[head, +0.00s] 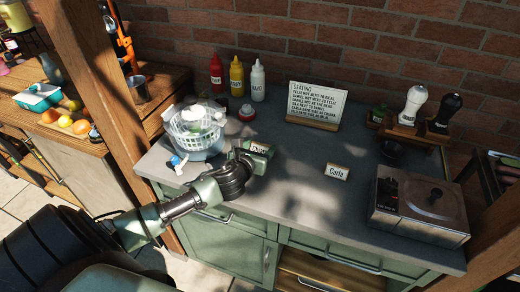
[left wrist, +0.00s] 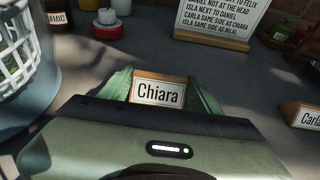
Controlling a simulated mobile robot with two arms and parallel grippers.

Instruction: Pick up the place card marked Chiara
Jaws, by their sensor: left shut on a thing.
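The place card marked Chiara (left wrist: 158,93) is a small white card with a wooden edge, upright and facing the left wrist camera. My left gripper (left wrist: 160,90) has its green fingers on both sides of the card and is shut on it. In the head view the Chiara card (head: 258,151) is partly hidden by my left gripper (head: 256,157), over the grey countertop (head: 290,215). I cannot tell whether the card touches the counter. My right gripper is not in view.
The Carla card (head: 337,172) stands to the right. A white basket (head: 195,128) sits left of my gripper. Sauce bottles (head: 237,76) and a seating sign (head: 315,101) stand behind. A metal appliance (head: 425,205) is at the right. The front middle counter is clear.

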